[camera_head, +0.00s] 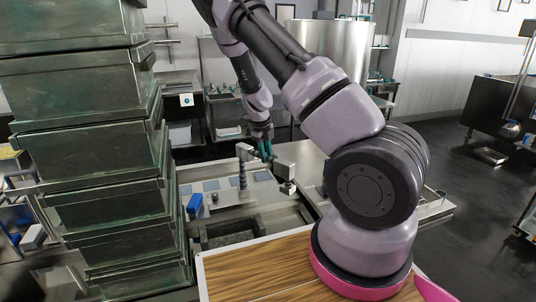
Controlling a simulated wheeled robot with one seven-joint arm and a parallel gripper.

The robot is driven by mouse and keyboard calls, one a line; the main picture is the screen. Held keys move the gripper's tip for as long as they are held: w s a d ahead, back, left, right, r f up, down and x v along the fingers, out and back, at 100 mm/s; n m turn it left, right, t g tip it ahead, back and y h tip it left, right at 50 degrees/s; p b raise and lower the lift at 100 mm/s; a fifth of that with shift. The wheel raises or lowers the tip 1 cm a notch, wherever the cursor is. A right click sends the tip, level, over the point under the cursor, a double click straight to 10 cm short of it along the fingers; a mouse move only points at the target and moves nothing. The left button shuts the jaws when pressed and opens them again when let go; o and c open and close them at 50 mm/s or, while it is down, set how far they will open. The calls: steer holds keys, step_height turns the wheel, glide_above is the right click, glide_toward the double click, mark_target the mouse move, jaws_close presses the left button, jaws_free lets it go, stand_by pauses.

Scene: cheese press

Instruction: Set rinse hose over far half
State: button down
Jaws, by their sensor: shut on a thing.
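The rinse hose (242,172) stands as an upright, spring-wound post with a grey elbow at its top, at the middle of the steel counter. My gripper (268,157) reaches down from above, just right of the elbow. It is shut on the rinse hose, though its fingertips are small and the exact grip point is hard to see. A grey block-like head (285,172) hangs right beside the fingers. A sink basin (230,232) opens in the counter nearer to me, partly hidden by the wooden board. I cannot tell how the basin's halves are divided.
Stacked metal bins (95,165) rise close on the left. A wooden board (255,272) lies in front. A blue item (194,204) stands left of the hose. A large steel vat (328,55) and shelves stand behind. Floor at right is largely open.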

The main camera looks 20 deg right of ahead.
stand_by(0.3)
steer(key=c, duration=0.7)
jaws_free()
steer(key=shift+o, duration=0.2)
steer(key=shift+a+r, duration=0.1)
steer(key=v, duration=1)
steer(key=shift+r, duration=0.35)
